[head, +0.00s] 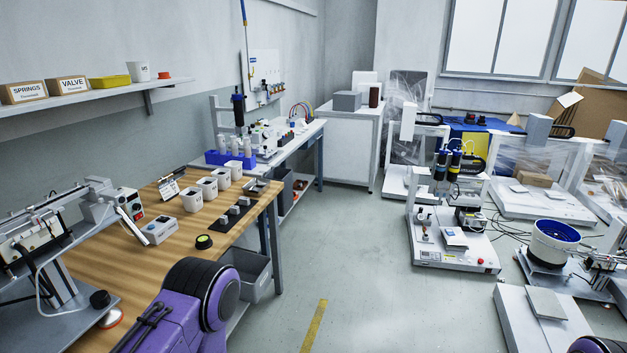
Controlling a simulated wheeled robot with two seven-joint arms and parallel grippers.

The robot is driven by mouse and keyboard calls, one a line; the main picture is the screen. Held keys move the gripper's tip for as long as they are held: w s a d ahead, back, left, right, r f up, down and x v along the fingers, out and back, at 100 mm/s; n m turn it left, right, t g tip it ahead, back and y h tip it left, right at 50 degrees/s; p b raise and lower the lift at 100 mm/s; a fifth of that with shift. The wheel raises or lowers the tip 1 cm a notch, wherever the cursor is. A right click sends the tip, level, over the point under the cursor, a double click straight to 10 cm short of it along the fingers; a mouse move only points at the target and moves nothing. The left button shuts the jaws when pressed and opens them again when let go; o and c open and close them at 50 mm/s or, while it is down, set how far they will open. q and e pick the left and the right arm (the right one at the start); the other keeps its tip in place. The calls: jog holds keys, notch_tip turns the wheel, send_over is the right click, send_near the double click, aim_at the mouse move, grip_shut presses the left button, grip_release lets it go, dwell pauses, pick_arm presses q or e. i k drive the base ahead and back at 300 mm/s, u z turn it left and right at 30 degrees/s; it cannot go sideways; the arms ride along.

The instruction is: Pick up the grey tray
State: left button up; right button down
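Several things could be the grey tray, and I cannot tell which is meant. A grey open bin (262,283) sits below the right edge of the wooden bench (100,262). A dark flat tray or mat (214,226) with several small grey blocks lies on the bench near its right edge. A grey flat plate (547,303) lies on a white machine base at the lower right. Purple links of my arms show at the bottom centre-left and bottom right corner. Neither of my grippers is in view.
A desktop gantry machine (455,252) stands to the right. Open grey floor (350,260) lies between them. A wall shelf (90,98) holds boxes.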

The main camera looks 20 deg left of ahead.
aim_at(256, 187)
jog(key=z, duration=0.1)
jog(key=i, duration=1.1)
jog(key=u, duration=0.2)
